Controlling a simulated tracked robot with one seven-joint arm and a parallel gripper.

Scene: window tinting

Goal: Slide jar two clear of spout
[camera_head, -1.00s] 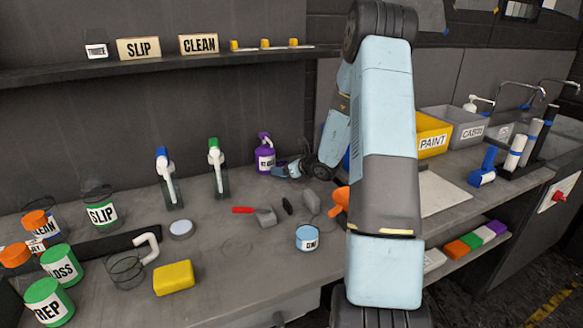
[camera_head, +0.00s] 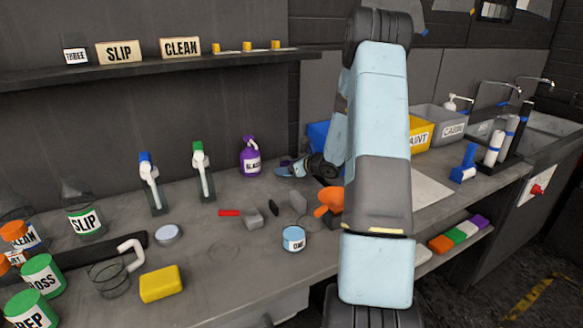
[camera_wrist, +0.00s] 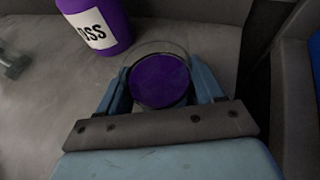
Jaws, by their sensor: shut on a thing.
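My gripper (camera_wrist: 161,90) is shut on a small clear round jar (camera_wrist: 160,82) with a purple top or contents, seen from above in the wrist view. No label on it shows, so I cannot read whether it is jar two. In the head view my gripper (camera_head: 292,168) is at the back of the bench, right of the purple spray bottle (camera_head: 250,158). This bottle, labelled with letters ending "OSS", stands upper left of the jar in the wrist view (camera_wrist: 97,27), with a gap between them. A blue-topped jar labelled "ONE" (camera_head: 293,240) stands nearer the front.
A red-handled scraper (camera_head: 240,215) and an orange tool (camera_head: 328,201) lie in front of my gripper. Blue and yellow bins (camera_head: 419,138) stand to the right. Bare bench lies in front of the purple bottle.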

